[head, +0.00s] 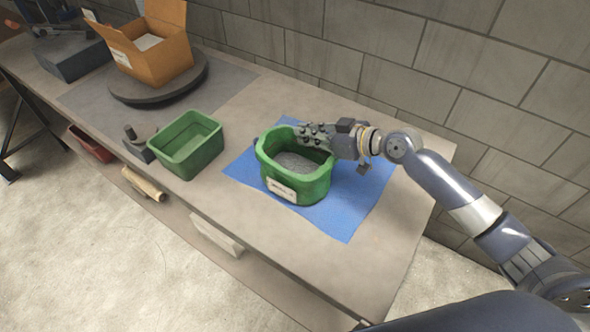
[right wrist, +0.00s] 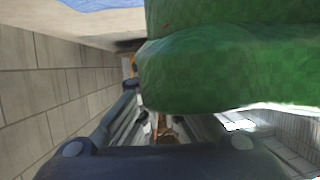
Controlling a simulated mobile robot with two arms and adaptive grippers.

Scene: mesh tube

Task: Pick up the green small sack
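The green small sack (head: 309,186) stands upright on a blue mat (head: 352,211). It has a thick rolled rim, a pale label on its front and grey grainy contents. My right gripper (head: 309,133) reaches in from the right and lies along the sack's back rim. In the right wrist view the sack (right wrist: 225,65) fills the upper right, close to the fingers (right wrist: 165,125). The fingers look spread with a gap between them; the sack partly hides the right one. I cannot tell whether they touch it. My left gripper is out of view.
A green bin (head: 187,146) stands left of the mat. An open cardboard box (head: 150,55) sits on a dark round turntable (head: 180,91) farther left. A block wall (head: 440,75) runs behind the bench. The bench front (head: 255,236) is bare.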

